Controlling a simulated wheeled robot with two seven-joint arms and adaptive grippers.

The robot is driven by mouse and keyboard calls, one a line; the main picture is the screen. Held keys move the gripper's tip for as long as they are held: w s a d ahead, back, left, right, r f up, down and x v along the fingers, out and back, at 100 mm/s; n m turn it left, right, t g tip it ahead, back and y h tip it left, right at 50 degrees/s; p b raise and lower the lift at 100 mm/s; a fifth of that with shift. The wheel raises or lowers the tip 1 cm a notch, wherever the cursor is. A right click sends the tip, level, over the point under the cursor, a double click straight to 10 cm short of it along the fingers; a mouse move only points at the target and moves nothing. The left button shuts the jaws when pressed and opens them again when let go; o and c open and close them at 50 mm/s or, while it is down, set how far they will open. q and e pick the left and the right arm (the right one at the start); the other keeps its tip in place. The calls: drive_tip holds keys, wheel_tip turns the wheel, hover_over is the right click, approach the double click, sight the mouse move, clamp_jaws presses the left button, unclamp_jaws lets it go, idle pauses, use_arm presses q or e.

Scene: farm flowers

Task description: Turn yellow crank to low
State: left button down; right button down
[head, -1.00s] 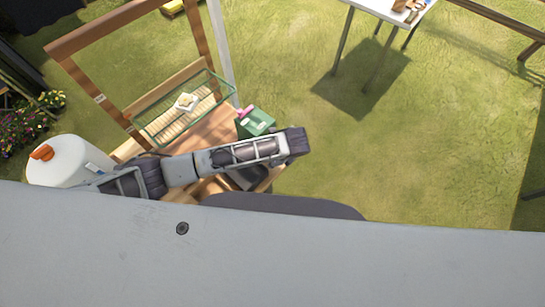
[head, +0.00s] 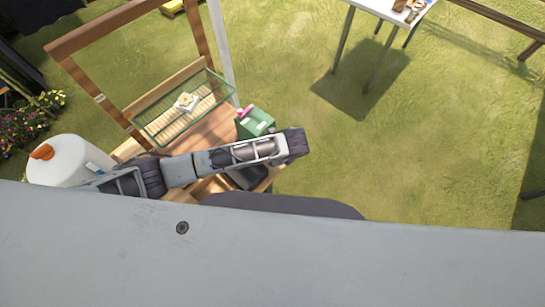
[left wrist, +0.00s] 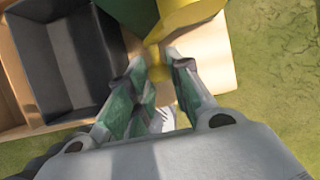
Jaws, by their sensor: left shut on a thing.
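The yellow crank (left wrist: 188,14) shows at the top of the left wrist view, against a dark green body (left wrist: 128,12). Its narrow yellow end reaches down between the fingertips of my left gripper (left wrist: 162,62), which is shut on it. In the head view my left arm crosses the wooden stand, and the gripper and crank are hidden there. A green box (head: 256,124) with a pink part on top shows just beyond the arm. The crank's low mark cannot be read. My right gripper is not in view.
A dark tray (left wrist: 67,60) lies left of the fingers on the wooden stand. In the head view, a green wire basket (head: 150,127), a white jug with an orange cap (head: 65,160) and a white table (head: 385,8) stand around. Grass lies open to the right.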

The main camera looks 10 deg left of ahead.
use_arm(q)
drive_tip(key=shift+w, duration=0.1)
drive_tip(key=shift+w+d+f+n+t+h, duration=0.15)
drive_tip(key=shift+w+d+f+t+h, duration=0.1)
drive_tip(key=shift+t+h, duration=0.3)
drive_tip(key=shift+w+d+f+n+t+h, duration=0.2)
drive_tip(key=shift+t+h, duration=0.15)
drive_tip(key=shift+t, duration=0.4)
drive_tip(key=shift+w+d+f+n+t+h, duration=0.1)
drive_tip(key=shift+w+d+n+t+h, duration=0.15)
drive_tip(key=shift+w+t+h, duration=0.35)
drive_tip(key=shift+w+d+n+t+h, duration=0.15)
drive_tip(key=shift+d+t+h, duration=0.15)
drive_tip(key=shift+t, duration=0.5)
drive_tip(key=c, duration=1.6)
unclamp_jaws()
drive_tip(key=v, duration=1.2)
